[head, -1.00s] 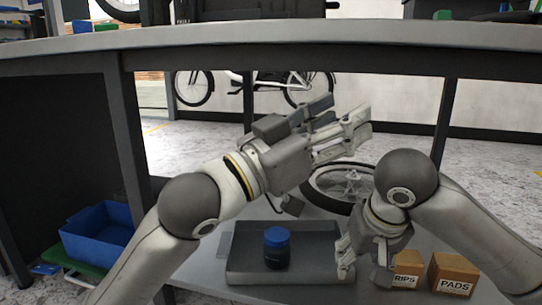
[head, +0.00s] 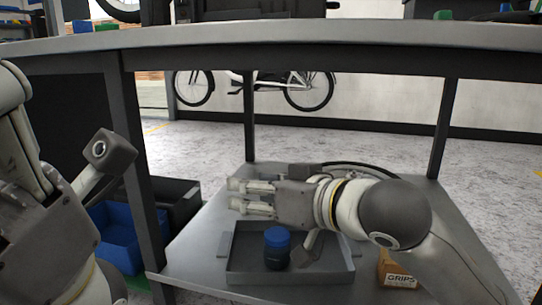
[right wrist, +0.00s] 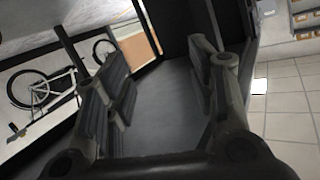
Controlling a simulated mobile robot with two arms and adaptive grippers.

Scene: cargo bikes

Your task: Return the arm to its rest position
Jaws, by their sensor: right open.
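My right gripper (head: 252,197) is in the head view, over the lower shelf and above the tray, with its fingers pointing left. It is open and empty; its spread fingers (right wrist: 165,85) also show in the right wrist view with nothing between them. My left arm (head: 45,190) is at the left edge of the head view, raised and close to the camera. I cannot make out its fingers.
The lower shelf (head: 200,245) holds a grey tray (head: 235,268) with a blue-lidded dark jar (head: 277,250) and a box marked GRIPS (head: 398,272). The worktable (head: 300,38) spans above. A blue bin (head: 118,240) is at lower left. A bicycle (head: 255,85) stands behind.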

